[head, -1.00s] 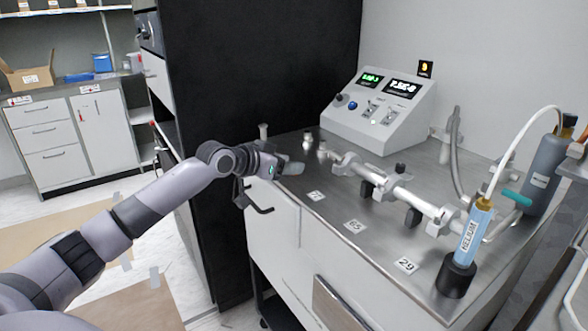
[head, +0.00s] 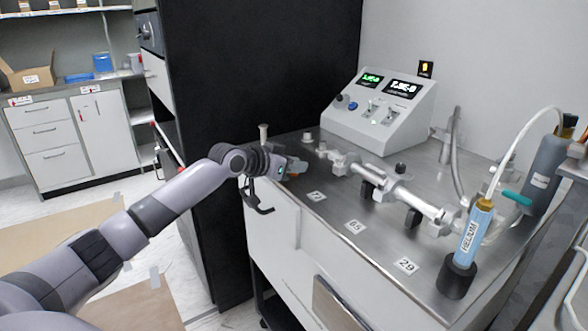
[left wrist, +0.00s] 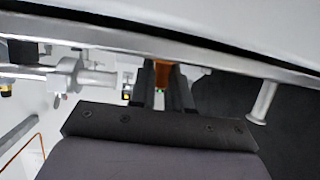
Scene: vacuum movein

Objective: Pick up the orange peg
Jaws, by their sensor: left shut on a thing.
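The orange peg shows in the left wrist view (left wrist: 162,72) as a small orange-brown piece between two dark fingers. My left gripper (left wrist: 160,84) is shut on it. My right gripper is not in view.
The metal bench top (head: 345,200) holds a metal tube assembly (head: 395,187) just right of the gripper. A control box (head: 378,108) stands behind. A blue helium cylinder (head: 474,240) stands at the front right. Number labels lie along the front edge. A black cabinet (head: 250,75) rises behind my arm.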

